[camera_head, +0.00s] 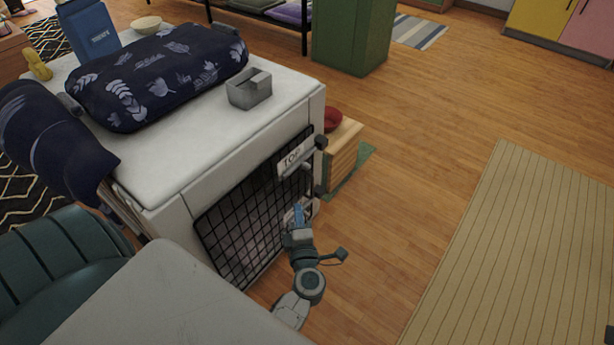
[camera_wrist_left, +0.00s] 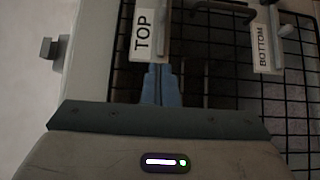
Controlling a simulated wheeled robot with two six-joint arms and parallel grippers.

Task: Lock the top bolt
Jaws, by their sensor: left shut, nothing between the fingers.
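The crate's black wire door (camera_head: 245,225) is on the front of a white-topped crate. A white plate reading TOP (camera_head: 293,156) is at its upper right; the plate also shows in the left wrist view (camera_wrist_left: 144,35). A second plate reads BOTTOM (camera_wrist_left: 264,48). My left gripper (camera_head: 298,212) is shut and empty, below the TOP plate. In the wrist view its blue fingertips (camera_wrist_left: 161,72) are just under this plate; contact is unclear. Whether the bolt is thrown is unclear.
On the crate top (camera_head: 165,170) lie a dark patterned cushion (camera_head: 160,75) and a small grey box (camera_head: 249,90). A wooden crate (camera_head: 343,150) with a red bowl (camera_head: 332,120) stands behind at right. A ribbed mat (camera_head: 500,250) lies right; floor between is clear.

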